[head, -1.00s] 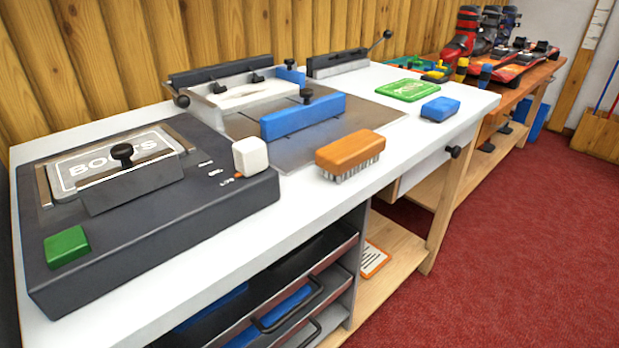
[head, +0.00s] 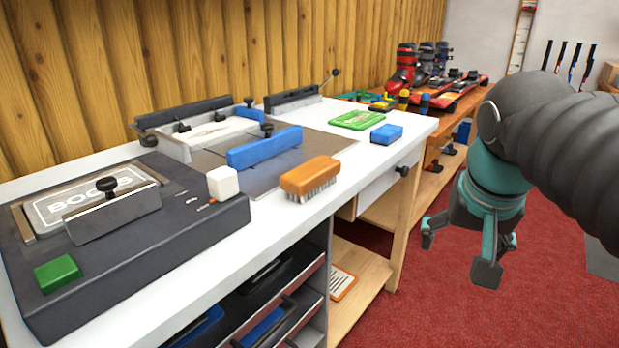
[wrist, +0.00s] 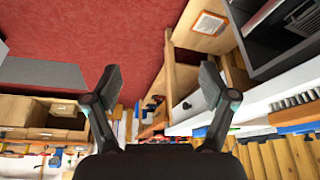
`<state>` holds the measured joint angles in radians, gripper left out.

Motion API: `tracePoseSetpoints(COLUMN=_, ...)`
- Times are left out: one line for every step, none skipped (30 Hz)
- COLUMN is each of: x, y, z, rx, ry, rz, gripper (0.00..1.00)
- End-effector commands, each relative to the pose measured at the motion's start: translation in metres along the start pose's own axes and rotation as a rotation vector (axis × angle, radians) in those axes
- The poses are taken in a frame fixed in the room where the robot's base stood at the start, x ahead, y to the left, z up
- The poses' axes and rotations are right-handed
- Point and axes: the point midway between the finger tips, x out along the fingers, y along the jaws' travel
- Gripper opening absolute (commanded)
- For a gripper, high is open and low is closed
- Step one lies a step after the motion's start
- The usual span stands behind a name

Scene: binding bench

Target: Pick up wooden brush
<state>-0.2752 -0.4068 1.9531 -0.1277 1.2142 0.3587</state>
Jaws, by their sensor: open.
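The wooden brush (head: 311,175) has an orange-brown wooden back and grey bristles facing down. It lies on the white bench top (head: 190,270) near its front edge in the head view. In the wrist view the brush (wrist: 299,112) shows at the right edge, partly cut off, with its bristles visible. My gripper (head: 476,250) hangs open and empty over the red floor, to the right of the bench and apart from the brush. In the wrist view its two fingers (wrist: 158,88) are spread wide with nothing between them.
A white block (head: 223,183) and a dark machine (head: 130,255) are left of the brush. A blue clamp bar (head: 264,147) stands behind it. A blue block (head: 386,133) and green pad (head: 357,120) lie to the right. A drawer knob (head: 402,171) sticks out in front.

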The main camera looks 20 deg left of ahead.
Motion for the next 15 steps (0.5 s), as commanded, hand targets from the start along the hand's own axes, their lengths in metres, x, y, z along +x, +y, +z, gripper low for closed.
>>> tracePoseSetpoints(x=-0.010, y=-0.019, z=-0.020, rx=0.001, ry=-0.010, rz=0.004, gripper=0.83)
tracePoseSetpoints(x=-0.016, y=-0.029, z=-0.030, rx=0.009, ry=-0.014, rz=0.009, gripper=0.83)
tracePoseSetpoints(x=-0.024, y=-0.042, z=-0.042, rx=0.019, ry=-0.019, rz=0.016, gripper=0.83)
tracePoseSetpoints(x=-0.029, y=-0.052, z=-0.051, rx=0.028, ry=-0.023, rz=0.022, gripper=0.83)
tracePoseSetpoints(x=-0.035, y=-0.062, z=-0.059, rx=0.038, ry=-0.025, rz=0.029, gripper=0.83)
tracePoseSetpoints(x=-0.042, y=-0.077, z=-0.069, rx=0.052, ry=-0.028, rz=0.036, gripper=0.83)
tracePoseSetpoints(x=-0.047, y=-0.088, z=-0.076, rx=0.062, ry=-0.030, rz=0.043, gripper=0.83)
tracePoseSetpoints(x=-0.052, y=-0.100, z=-0.083, rx=0.072, ry=-0.031, rz=0.049, gripper=0.83)
tracePoseSetpoints(x=-0.058, y=-0.115, z=-0.090, rx=0.088, ry=-0.032, rz=0.057, gripper=0.83)
tracePoseSetpoints(x=-0.062, y=-0.127, z=-0.096, rx=0.101, ry=-0.032, rz=0.065, gripper=0.83)
tracePoseSetpoints(x=-0.067, y=-0.139, z=-0.100, rx=0.114, ry=-0.032, rz=0.071, gripper=0.83)
tracePoseSetpoints(x=-0.072, y=-0.155, z=-0.105, rx=0.131, ry=-0.032, rz=0.080, gripper=0.83)
tracePoseSetpoints(x=-0.076, y=-0.167, z=-0.108, rx=0.145, ry=-0.030, rz=0.086, gripper=0.83)
tracePoseSetpoints(x=-0.080, y=-0.179, z=-0.111, rx=0.158, ry=-0.029, rz=0.091, gripper=0.83)
tracePoseSetpoints(x=-0.085, y=-0.194, z=-0.113, rx=0.176, ry=-0.026, rz=0.099, gripper=0.83)
